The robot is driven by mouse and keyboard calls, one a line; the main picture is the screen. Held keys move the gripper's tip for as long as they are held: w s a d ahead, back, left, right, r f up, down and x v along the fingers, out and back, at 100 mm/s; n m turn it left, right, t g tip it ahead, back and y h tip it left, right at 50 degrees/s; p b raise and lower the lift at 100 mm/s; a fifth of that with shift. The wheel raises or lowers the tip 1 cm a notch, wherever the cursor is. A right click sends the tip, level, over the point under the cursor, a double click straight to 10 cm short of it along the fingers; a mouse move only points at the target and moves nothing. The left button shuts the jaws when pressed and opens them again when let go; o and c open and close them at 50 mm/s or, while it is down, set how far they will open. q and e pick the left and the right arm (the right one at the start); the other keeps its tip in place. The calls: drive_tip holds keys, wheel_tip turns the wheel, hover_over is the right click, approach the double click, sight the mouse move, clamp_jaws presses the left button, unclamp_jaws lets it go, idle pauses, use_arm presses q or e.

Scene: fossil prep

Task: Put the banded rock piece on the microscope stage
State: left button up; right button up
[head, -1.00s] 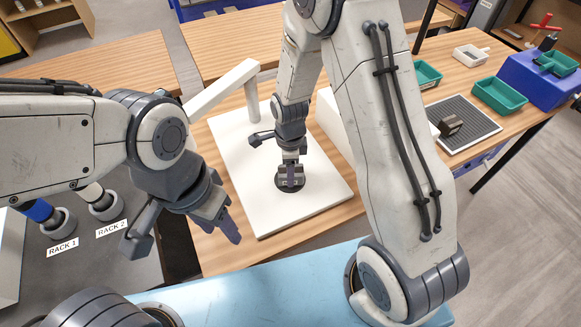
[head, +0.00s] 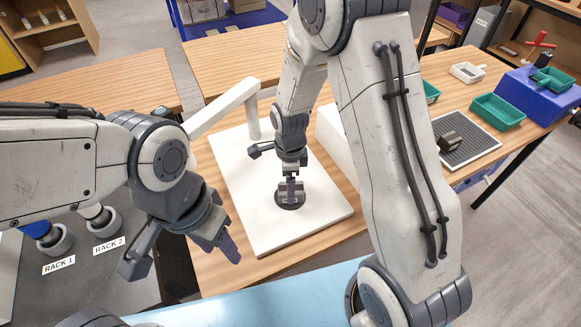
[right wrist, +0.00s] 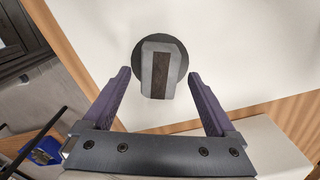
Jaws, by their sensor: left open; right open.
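The banded rock piece (right wrist: 158,72), a grey block with a dark brown band, lies on the round dark microscope stage (right wrist: 183,58) in the right wrist view. In the head view the stage (head: 281,204) sits on a white base, and my right gripper (head: 291,188) is over it, partly hiding the piece. My right gripper (right wrist: 158,92) is open, with its fingers spread on either side of the piece's near end and visible gaps to both. My left gripper (head: 226,243) is open and empty, left of the white base.
The microscope's white base (head: 265,225) has a white arm (head: 222,108) rising at its back left. A dark block (head: 449,141) lies on a grey grid mat (head: 475,150) at the right, near green trays (head: 497,111) and a blue box (head: 545,92). Labelled racks stand at the left.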

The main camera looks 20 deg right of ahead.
wheel_tip(320, 180, up, 9)
drive_tip(key=b, duration=0.1)
drive_tip(key=s+a+r+n, duration=0.2)
drive_tip(key=s+n, duration=0.5)
drive_tip(key=n, duration=0.2)
drive_tip(key=s+a+r+n, duration=0.2)
drive_tip(key=s+a+n, duration=0.1)
drive_tip(key=s+n, duration=0.4)
drive_tip(key=s+a+r+n+y, duration=0.1)
drive_tip(key=s+a+r+n, duration=0.1)
drive_tip(key=s+n, duration=0.5)
drive_tip(key=n, duration=0.4)
drive_tip(key=shift+s+a+r+n, duration=0.2)
drive_tip(key=shift+a+r+n, duration=0.1)
drive_tip(key=shift+r, duration=0.1)
